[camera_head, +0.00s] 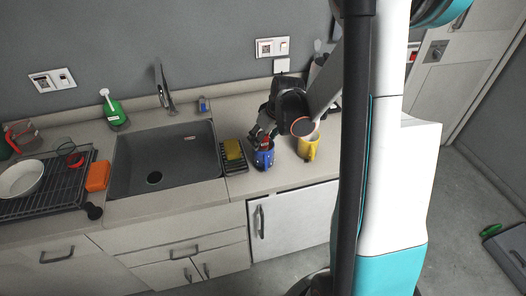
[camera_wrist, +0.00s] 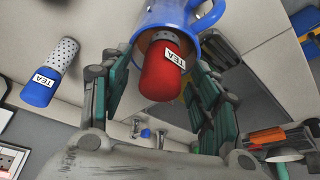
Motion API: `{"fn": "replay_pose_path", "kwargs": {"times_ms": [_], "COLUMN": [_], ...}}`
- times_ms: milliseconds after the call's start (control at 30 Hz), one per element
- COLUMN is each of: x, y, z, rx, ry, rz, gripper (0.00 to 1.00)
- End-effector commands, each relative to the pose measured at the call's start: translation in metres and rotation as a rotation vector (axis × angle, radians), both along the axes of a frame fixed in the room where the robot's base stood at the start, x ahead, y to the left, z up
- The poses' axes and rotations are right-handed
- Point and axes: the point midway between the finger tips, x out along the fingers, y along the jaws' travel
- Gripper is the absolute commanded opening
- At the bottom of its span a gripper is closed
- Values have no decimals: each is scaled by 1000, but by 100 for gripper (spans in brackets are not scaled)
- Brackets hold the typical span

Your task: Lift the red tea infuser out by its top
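The red tea infuser (camera_wrist: 167,72) has a white TEA label and a grey perforated part. In the wrist view it stands in the mouth of a blue mug (camera_wrist: 207,15), its red top sticking out. My gripper (camera_wrist: 157,78) is open, one finger on each side of the red top, with a visible gap on both sides. In the head view my gripper (camera_head: 266,138) is over the blue mug (camera_head: 264,159) on the counter, and little of the infuser shows. The infuser's lower part is hidden inside the mug.
A blue tea infuser (camera_wrist: 42,88) lies apart in the wrist view. A yellow mug (camera_head: 309,148) stands right of the blue one. A rack with a yellow sponge (camera_head: 233,150) is close on the left, beside the sink (camera_head: 165,160). The counter front is clear.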

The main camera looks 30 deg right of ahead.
Motion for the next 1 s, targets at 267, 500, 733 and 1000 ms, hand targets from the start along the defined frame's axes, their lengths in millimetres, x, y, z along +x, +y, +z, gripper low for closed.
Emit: {"fn": "replay_pose_path", "kwargs": {"times_ms": [267,500,733,1000], "x": [0,0,0,-1], "y": [0,0,0,0], "z": [0,0,12,64], "rx": [0,0,0,0], "ry": [0,0,0,0], "rz": [0,0,0,0], "gripper": [0,0,0,0]}}
